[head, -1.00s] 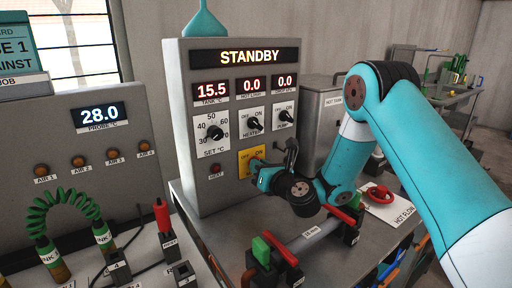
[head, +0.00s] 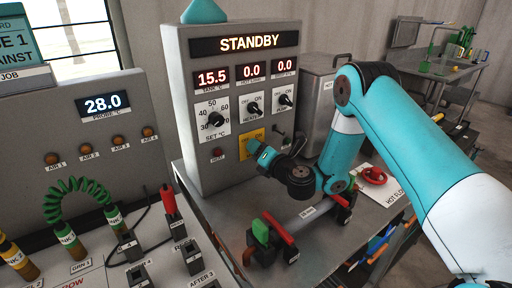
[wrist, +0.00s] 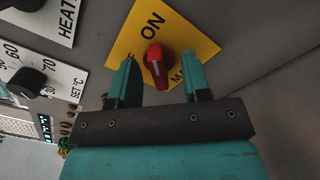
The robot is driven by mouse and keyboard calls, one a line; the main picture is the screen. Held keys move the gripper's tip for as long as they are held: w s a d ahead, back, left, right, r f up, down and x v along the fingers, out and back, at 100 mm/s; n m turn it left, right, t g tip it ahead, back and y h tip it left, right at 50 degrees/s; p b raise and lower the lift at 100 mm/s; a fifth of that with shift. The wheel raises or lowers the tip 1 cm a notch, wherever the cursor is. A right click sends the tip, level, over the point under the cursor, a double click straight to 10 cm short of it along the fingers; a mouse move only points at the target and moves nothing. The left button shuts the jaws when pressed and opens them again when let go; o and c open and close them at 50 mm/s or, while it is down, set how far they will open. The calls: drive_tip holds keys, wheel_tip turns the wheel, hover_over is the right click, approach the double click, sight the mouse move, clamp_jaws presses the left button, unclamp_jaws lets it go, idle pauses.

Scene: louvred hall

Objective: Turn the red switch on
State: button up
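The red switch (wrist: 157,65) is a rotary knob with a white pointer line, on a yellow plate (wrist: 185,38) marked ON, with OFF partly hidden. In the wrist view its line points roughly up toward the ON lettering; I cannot tell its exact setting. My gripper (wrist: 159,70) is open, one finger on each side of the knob, with gaps visible. In the head view the yellow plate (head: 252,138) is on the grey control panel, and my gripper (head: 260,150) is in front of it, hiding the knob. The panel display (head: 248,43) reads STANDBY.
Black SET, HEATER and PUMP knobs (head: 251,107) sit above the plate. A red-handled pipe (head: 300,222) and a red valve wheel (head: 373,175) are on the bench below and right. A probe panel with a green coiled hose (head: 75,190) stands left.

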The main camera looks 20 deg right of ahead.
drive_tip(key=b+v, duration=0.4)
drive_tip(key=b, duration=0.4)
idle(0.4)
drive_tip(key=shift+r, duration=0.1)
wheel_tip(320, 180, up, 12)
drive_tip(key=s+p, duration=0.3)
drive_tip(key=p, duration=0.5)
drive_tip(key=shift+d, duration=0.45)
